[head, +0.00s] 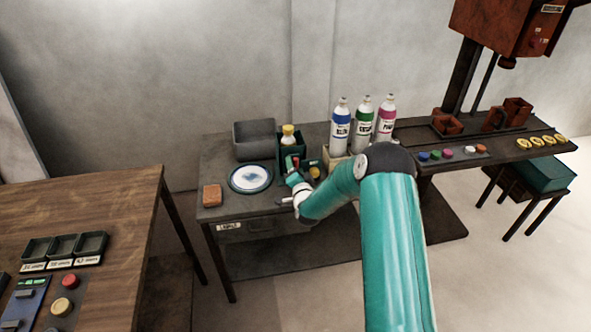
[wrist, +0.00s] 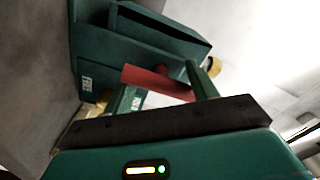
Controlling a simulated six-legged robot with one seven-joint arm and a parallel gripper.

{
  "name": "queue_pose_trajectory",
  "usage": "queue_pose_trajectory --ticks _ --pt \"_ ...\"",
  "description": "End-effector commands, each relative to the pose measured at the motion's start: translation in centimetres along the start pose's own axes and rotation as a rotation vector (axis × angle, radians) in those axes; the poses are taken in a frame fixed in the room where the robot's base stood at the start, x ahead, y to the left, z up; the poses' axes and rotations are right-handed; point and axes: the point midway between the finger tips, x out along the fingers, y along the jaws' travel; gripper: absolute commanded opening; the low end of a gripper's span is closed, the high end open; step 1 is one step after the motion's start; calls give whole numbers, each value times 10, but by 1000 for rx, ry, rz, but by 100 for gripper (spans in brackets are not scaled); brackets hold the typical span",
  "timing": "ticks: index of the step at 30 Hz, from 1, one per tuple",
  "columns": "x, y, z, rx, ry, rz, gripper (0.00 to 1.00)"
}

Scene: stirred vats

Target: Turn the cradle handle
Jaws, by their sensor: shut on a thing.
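The green cradle (head: 291,149) stands on the grey bench in the head view and holds a bottle with a yellow cap (head: 288,129). It also shows as a dark green box in the wrist view (wrist: 135,48). A red handle (wrist: 158,82) sticks out in front of the cradle and lies between the green fingers. My gripper (wrist: 162,78) is shut on this red handle. In the head view my gripper (head: 292,172) is small and close to the cradle's front, and the grip is partly hidden.
A grey bin (head: 254,140) and a blue-white plate (head: 250,178) are left of the cradle, with an orange block (head: 212,195) farther left. Several bottles (head: 361,128) stand to the right. A wooden table (head: 85,205) is at the left. Bare floor lies between.

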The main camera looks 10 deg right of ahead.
Motion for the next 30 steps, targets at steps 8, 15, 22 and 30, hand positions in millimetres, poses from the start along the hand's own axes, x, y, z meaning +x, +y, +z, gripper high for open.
queue_pose_trajectory --ticks 8,15,22,30 --pt "1 2 -5 31 12 4 36" --pt "1 2 -5 32 11 5 67" --pt "1 1 -3 28 7 3 72" --pt "0 0 -1 26 3 2 72"
